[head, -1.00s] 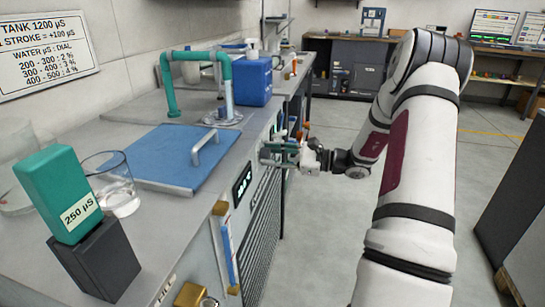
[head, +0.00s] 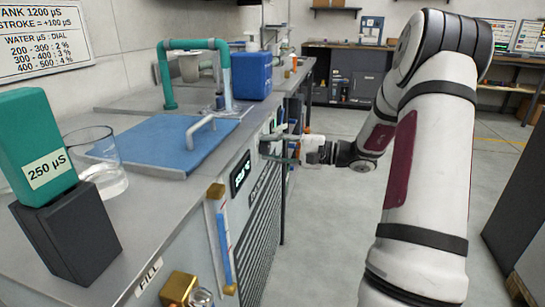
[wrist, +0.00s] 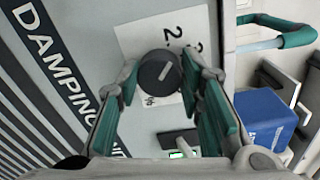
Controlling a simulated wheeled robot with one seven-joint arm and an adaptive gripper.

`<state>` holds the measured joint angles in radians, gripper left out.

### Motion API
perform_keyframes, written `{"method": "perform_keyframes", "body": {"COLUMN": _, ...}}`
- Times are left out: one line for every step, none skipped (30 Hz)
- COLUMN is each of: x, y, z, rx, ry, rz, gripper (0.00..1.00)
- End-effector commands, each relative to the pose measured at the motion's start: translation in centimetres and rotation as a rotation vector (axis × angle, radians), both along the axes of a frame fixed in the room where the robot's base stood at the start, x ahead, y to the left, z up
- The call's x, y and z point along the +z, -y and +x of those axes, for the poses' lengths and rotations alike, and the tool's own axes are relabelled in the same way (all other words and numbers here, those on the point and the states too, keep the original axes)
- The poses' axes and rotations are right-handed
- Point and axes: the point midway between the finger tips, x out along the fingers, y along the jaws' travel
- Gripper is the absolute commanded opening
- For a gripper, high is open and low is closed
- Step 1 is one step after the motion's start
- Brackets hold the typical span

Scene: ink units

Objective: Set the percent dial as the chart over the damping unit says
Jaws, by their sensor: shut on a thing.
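The dark percent dial (wrist: 159,72) is a round knob with a white line, on a white plate. In the wrist view, its line points up and right, between the printed 2 and the 3; I cannot tell the exact setting. My gripper (wrist: 168,82) has its teal fingers on either side of the knob, shut on it. In the head view, my gripper (head: 272,146) is at the cabinet front and hides the dial. The wall chart (head: 42,40) reads 200-300: 2 %, 300-400: 3 %, 400-500: 4 %. The teal meter (head: 40,145) reads 250 µS.
The meter stands in a dark block (head: 68,235) beside a glass beaker (head: 103,150). A blue lid (head: 165,148), a teal pipe (head: 168,75) and a blue container (head: 251,75) are on the counter. Open floor lies right of the cabinet.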

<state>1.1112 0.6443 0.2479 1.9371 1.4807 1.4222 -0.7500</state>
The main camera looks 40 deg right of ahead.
Motion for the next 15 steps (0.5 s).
{"method": "perform_keyframes", "body": {"x": -0.4, "y": -0.02, "z": -0.07, "rx": 0.0, "ry": 0.017, "rz": -0.025, "gripper": 0.06}}
{"method": "perform_keyframes", "body": {"x": -0.41, "y": -0.01, "z": -0.06, "rx": 0.0, "ry": 0.028, "rz": -0.038, "gripper": 0.06}}
{"method": "perform_keyframes", "body": {"x": -0.41, "y": -0.01, "z": -0.06, "rx": 0.0, "ry": 0.042, "rz": -0.057, "gripper": 0.06}}
{"method": "perform_keyframes", "body": {"x": -0.4, "y": -0.01, "z": -0.06, "rx": 0.001, "ry": 0.051, "rz": -0.069, "gripper": 0.06}}
{"method": "perform_keyframes", "body": {"x": -0.38, "y": -0.02, "z": -0.06, "rx": 0.0, "ry": 0.06, "rz": -0.081, "gripper": 0.06}}
{"method": "perform_keyframes", "body": {"x": -0.35, "y": -0.01, "z": -0.06, "rx": 0.0, "ry": 0.072, "rz": -0.095, "gripper": 0.06}}
{"method": "perform_keyframes", "body": {"x": -0.34, "y": 0.0, "z": -0.06, "rx": -0.001, "ry": 0.078, "rz": -0.104, "gripper": 0.06}}
{"method": "perform_keyframes", "body": {"x": -0.33, "y": 0.0, "z": -0.06, "rx": 0.0, "ry": 0.086, "rz": -0.113, "gripper": 0.06}}
{"method": "perform_keyframes", "body": {"x": -0.32, "y": 0.0, "z": -0.06, "rx": 0.0, "ry": 0.093, "rz": -0.124, "gripper": 0.06}}
{"method": "perform_keyframes", "body": {"x": -0.31, "y": 0.0, "z": -0.06, "rx": -0.001, "ry": 0.098, "rz": -0.13, "gripper": 0.06}}
{"method": "perform_keyframes", "body": {"x": -0.31, "y": 0.0, "z": -0.06, "rx": 0.0, "ry": 0.102, "rz": -0.136, "gripper": 0.06}}
{"method": "perform_keyframes", "body": {"x": -0.3, "y": 0.0, "z": -0.06, "rx": 0.0, "ry": 0.107, "rz": -0.142, "gripper": 0.06}}
{"method": "perform_keyframes", "body": {"x": -0.28, "y": 0.01, "z": -0.05, "rx": 0.0, "ry": 0.111, "rz": -0.147, "gripper": 0.06}}
{"method": "perform_keyframes", "body": {"x": -0.27, "y": 0.0, "z": -0.06, "rx": 0.0, "ry": 0.114, "rz": -0.151, "gripper": 0.06}}
{"method": "perform_keyframes", "body": {"x": -0.26, "y": 0.0, "z": -0.06, "rx": 0.0, "ry": 0.116, "rz": -0.154, "gripper": 0.06}}
